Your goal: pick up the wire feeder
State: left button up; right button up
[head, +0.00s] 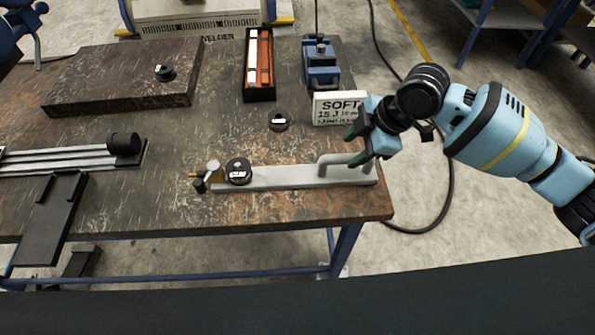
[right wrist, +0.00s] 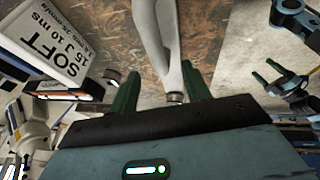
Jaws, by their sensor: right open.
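No label marks the wire feeder. The likeliest match is a long pale grey bar (head: 285,178) lying near the table's front right edge, with a raised loop handle (head: 341,157) at its right end. A black round piece (head: 238,171) and a small brass-coloured tip (head: 212,166) are at its left end. My right gripper (head: 361,147) is open at the handle. In the right wrist view, the grey handle (right wrist: 152,42) reaches between the green fingers (right wrist: 160,92), with visible gaps on both sides. My left gripper (right wrist: 268,72) shows small there, its green fingers apart.
A white SOFT sign (head: 338,107) stands close behind the right gripper. A blue device (head: 320,70) and a black tray (head: 260,90) stand farther back. A dark slab (head: 115,82) and metal rails (head: 65,158) are at left. Tabletop between slab and bar is mostly clear.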

aim_at(337, 156)
jog(key=shift+a+x, duration=0.2)
jog(key=shift+x, duration=1.55)
jog(key=shift+a+x, duration=0.2)
jog(key=shift+x, duration=1.6)
jog(key=shift+w+r, duration=0.1)
jog(key=shift+r, duration=0.1)
grip_shut()
jog(key=shift+r, duration=0.15)
